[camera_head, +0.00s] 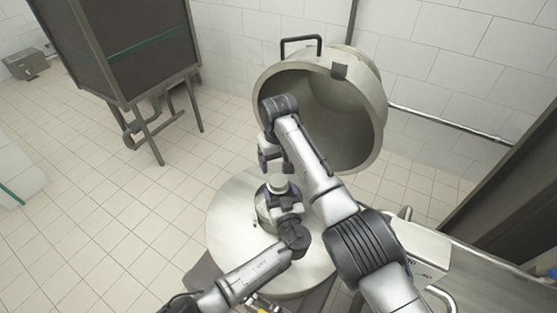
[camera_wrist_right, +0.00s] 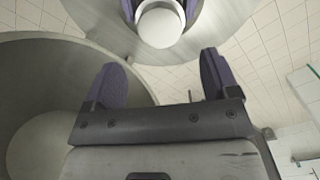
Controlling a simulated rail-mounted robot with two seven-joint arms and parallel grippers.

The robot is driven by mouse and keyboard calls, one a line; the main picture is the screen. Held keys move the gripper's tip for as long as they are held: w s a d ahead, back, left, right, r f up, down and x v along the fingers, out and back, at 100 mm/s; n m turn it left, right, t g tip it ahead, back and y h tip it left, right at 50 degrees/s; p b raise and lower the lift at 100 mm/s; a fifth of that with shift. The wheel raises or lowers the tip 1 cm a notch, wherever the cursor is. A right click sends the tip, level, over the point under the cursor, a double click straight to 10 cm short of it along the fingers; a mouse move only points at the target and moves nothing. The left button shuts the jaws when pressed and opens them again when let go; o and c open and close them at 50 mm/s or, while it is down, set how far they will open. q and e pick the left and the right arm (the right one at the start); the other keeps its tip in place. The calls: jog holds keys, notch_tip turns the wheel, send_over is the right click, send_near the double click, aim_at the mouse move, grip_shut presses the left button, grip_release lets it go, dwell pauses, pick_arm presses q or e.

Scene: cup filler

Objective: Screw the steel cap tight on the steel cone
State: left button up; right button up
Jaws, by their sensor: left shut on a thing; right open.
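The steel cap (camera_head: 278,184) is a small pale round piece at the top of the steel cone (camera_head: 264,208), over the middle of a round steel plate. My left gripper (camera_head: 284,196) is shut on the cap from the front, and partly hides the cone. In the right wrist view, the cap (camera_wrist_right: 161,25) is at the top, with my left gripper's dark purple fingers on either side of it. My right gripper (camera_head: 269,158) is open and empty, above and behind the cap; its spread fingers also show in the right wrist view (camera_wrist_right: 162,66). The cap's thread is hidden.
The round steel plate (camera_head: 228,232) surrounds the cone. A large open steel bowl (camera_head: 372,98) with a black handle stands behind, close to my right arm. A dark cabinet (camera_head: 120,45) stands at the back left. Tiled floor lies clear to the left.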

aim_at(278, 180)
pick_arm(q)
jog(key=shift+f, duration=0.1)
pick_arm(e)
jog(key=shift+n, duration=1.4)
jog(key=shift+f, duration=4.05)
jog(key=c, duration=0.9)
jog(key=o, duration=1.1)
